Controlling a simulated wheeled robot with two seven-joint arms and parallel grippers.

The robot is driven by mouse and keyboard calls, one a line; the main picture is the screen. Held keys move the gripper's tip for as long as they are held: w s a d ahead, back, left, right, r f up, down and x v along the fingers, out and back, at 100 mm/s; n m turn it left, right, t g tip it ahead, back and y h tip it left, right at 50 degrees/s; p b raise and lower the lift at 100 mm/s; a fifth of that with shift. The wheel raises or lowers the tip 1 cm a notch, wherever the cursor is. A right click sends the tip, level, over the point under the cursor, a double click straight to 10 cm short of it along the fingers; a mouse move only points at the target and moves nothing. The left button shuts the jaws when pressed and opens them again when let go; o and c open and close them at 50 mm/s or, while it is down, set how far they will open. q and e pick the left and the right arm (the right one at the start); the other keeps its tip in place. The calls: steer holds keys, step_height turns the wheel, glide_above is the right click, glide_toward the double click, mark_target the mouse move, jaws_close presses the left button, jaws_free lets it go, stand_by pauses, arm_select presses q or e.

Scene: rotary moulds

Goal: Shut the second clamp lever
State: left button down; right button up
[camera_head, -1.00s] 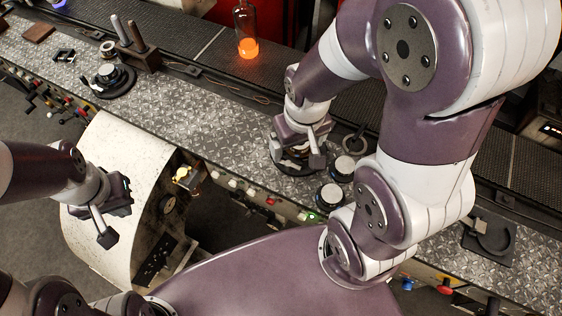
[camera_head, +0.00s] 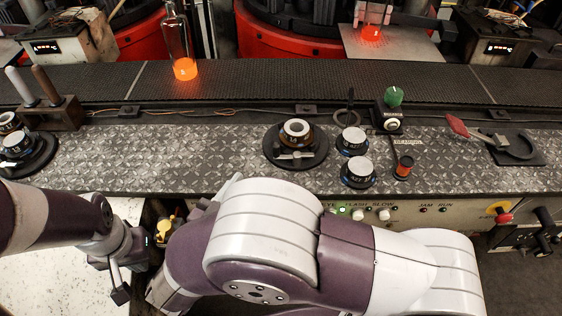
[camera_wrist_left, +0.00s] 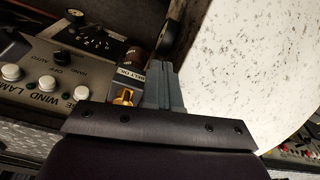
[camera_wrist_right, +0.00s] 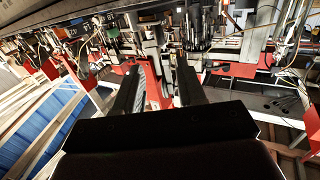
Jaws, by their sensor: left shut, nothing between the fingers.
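A lever with a red grip (camera_head: 457,126) sticks up at a slant from a dark clamp-like base (camera_head: 517,148) on the right of the bench. I cannot tell for sure that it is the second clamp lever. A round dark fixture (camera_head: 295,146) holds a ring-shaped part and small metal pieces near the middle. My left gripper (camera_head: 119,287) is low at the left, in front of the bench; its fingers are together and empty in the left wrist view (camera_wrist_left: 163,88). My right gripper is hidden in the head view. Its fingers stand apart, empty, in the right wrist view (camera_wrist_right: 160,88).
Two dark knobs with pale tops (camera_head: 352,140) stand beside the middle fixture. A green knob (camera_head: 393,96) and an orange-lit bottle (camera_head: 180,50) stand behind. Another round fixture (camera_head: 25,152) is at the left. My right arm crosses the bench's front edge.

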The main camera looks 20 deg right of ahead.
mark_target(274, 149)
steer(key=x, duration=1.2)
steer(key=shift+w+d+r, duration=0.1)
steer(key=shift+w+d, duration=0.05)
steer(key=shift+d, duration=0.05)
steer(key=shift+c, duration=0.3)
jaws_close()
